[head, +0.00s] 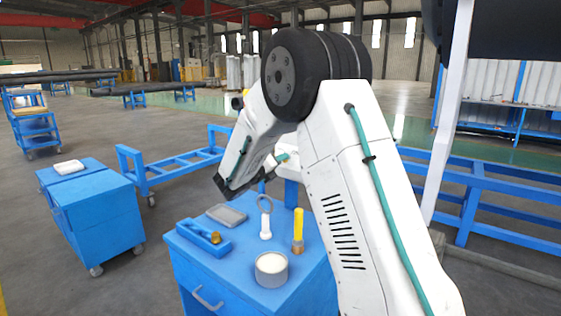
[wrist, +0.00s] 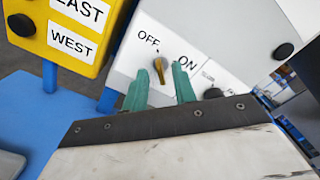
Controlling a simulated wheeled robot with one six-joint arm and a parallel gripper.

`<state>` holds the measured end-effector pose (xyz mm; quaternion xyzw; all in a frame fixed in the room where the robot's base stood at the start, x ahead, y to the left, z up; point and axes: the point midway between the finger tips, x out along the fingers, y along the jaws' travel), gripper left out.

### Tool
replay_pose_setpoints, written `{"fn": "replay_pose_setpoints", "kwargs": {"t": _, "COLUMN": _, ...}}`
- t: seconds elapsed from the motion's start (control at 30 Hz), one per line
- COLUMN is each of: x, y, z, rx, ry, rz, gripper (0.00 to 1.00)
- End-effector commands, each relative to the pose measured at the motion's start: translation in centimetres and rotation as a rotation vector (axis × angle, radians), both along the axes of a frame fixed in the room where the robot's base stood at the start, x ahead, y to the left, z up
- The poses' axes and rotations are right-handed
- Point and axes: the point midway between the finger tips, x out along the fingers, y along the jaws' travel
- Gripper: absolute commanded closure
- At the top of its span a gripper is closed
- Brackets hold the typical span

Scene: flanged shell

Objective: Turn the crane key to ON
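The crane key (wrist: 160,68) is a small brass-yellow knob on a white panel (wrist: 205,40) in the wrist view. It sits between the printed words OFF and ON, and its narrow grip stands nearly upright, tilted slightly towards OFF. My gripper (wrist: 160,70) has two teal fingers spread apart. In the picture the key lies between the fingertips; whether they reach around it or stop short, I cannot tell. In the head view my gripper (head: 284,157) is small and partly hidden behind my arm, and the key cannot be made out.
A yellow box (wrist: 72,35) labelled EAST and WEST stands left of the panel; black buttons (wrist: 283,51) flank the key. A blue cabinet (head: 240,265) below holds a grey cup (head: 271,269), a yellow-handled tool (head: 298,230), a ring-topped piece (head: 265,217) and a blue tray (head: 203,238).

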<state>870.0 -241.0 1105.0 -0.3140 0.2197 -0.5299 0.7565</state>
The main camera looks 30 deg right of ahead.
Motion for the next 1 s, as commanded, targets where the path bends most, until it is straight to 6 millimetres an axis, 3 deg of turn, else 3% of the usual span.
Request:
{"fn": "replay_pose_setpoints", "kwargs": {"t": 0.37, "x": 0.32, "y": -0.99, "z": 0.01, "rx": 0.0, "ry": -0.001, "rz": 0.0, "gripper": 0.73}}
{"fn": "replay_pose_setpoints", "kwargs": {"t": 0.4, "x": 0.32, "y": -0.99, "z": 0.01, "rx": 0.001, "ry": -0.001, "rz": -0.001, "gripper": 0.76}}
{"fn": "replay_pose_setpoints", "kwargs": {"t": 0.5, "x": 0.31, "y": -0.98, "z": 0.01, "rx": 0.001, "ry": -0.001, "rz": -0.001, "gripper": 1.0}}
{"fn": "replay_pose_setpoints", "kwargs": {"t": 1.0, "x": 0.3, "y": -0.98, "z": -0.01, "rx": 0.026, "ry": -0.068, "rz": -0.001, "gripper": 1.0}}
